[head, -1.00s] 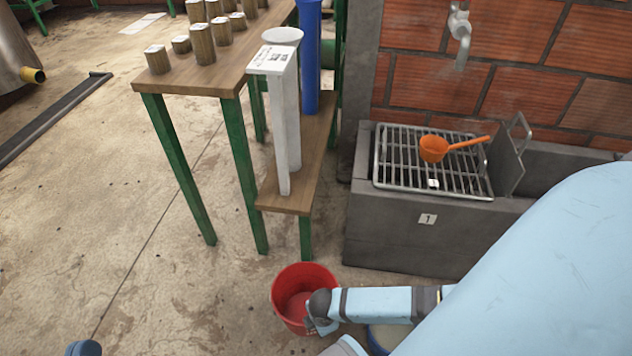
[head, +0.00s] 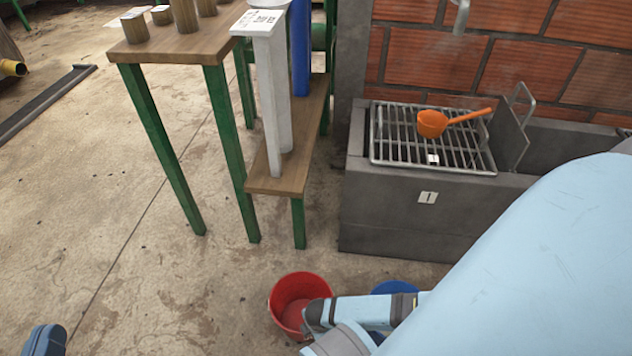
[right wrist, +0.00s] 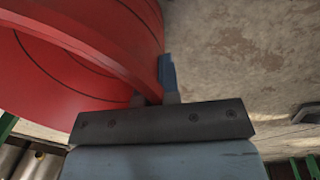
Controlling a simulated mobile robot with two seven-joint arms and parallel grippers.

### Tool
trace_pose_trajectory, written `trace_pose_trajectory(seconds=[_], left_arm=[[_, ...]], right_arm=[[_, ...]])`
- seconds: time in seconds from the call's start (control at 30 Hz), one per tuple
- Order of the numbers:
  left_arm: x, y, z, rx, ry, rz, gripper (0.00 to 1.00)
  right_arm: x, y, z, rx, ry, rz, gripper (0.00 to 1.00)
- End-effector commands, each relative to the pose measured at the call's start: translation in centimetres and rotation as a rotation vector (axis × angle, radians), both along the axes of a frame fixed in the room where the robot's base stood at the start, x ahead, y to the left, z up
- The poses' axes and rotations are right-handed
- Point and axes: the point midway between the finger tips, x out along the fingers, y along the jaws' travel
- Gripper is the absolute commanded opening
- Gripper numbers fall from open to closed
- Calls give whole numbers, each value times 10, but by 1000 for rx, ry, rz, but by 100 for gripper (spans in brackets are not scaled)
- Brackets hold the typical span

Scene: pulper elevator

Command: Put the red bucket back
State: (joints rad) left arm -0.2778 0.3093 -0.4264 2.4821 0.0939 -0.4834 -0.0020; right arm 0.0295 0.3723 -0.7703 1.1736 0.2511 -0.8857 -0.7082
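The red bucket (head: 300,300) is upright and open-topped at the lower middle of the head view, in front of the wooden stand. I cannot tell whether it touches the floor. My right gripper (head: 312,318) is at its right rim. In the right wrist view the bucket's wall (right wrist: 85,35) fills the upper left. There my right gripper (right wrist: 155,88) has one finger against the outside of the wall and the other mostly hidden behind it, so it appears shut on the rim. My left gripper (head: 45,340) shows only partly at the lower left corner, away from the bucket.
A blue bucket (head: 395,287) is partly hidden behind my right arm. A grey block basin (head: 400,215) with a metal grate and orange ladle (head: 432,123) stands at the right. The green-legged wooden table (head: 215,55) is at upper left.

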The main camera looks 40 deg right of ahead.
Motion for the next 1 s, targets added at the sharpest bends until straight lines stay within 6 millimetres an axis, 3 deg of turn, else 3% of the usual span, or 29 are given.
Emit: trace_pose_trajectory(seconds=[0.27, 0.4, 0.7, 0.9, 1.0], left_arm=[[-1, 0, 1, 1, -2, -2, 0], [-2, 0, 0, 2, 1, -2, 0], [-3, 0, 0, -5, 11, 0, 0], [-4, -3, 14, -43, 60, -9, 0], [-15, -8, 3, -101, 179, -3, 0]], right_arm=[[1, 0, -1, 1, -1, 0, 0], [0, 0, -1, 1, 0, 0, 28], [0, 0, 2, 1, -1, 0, 28], [-3, 1, 32, 2, -1, 1, 28], [-5, 1, 55, 2, -2, 0, 28]])
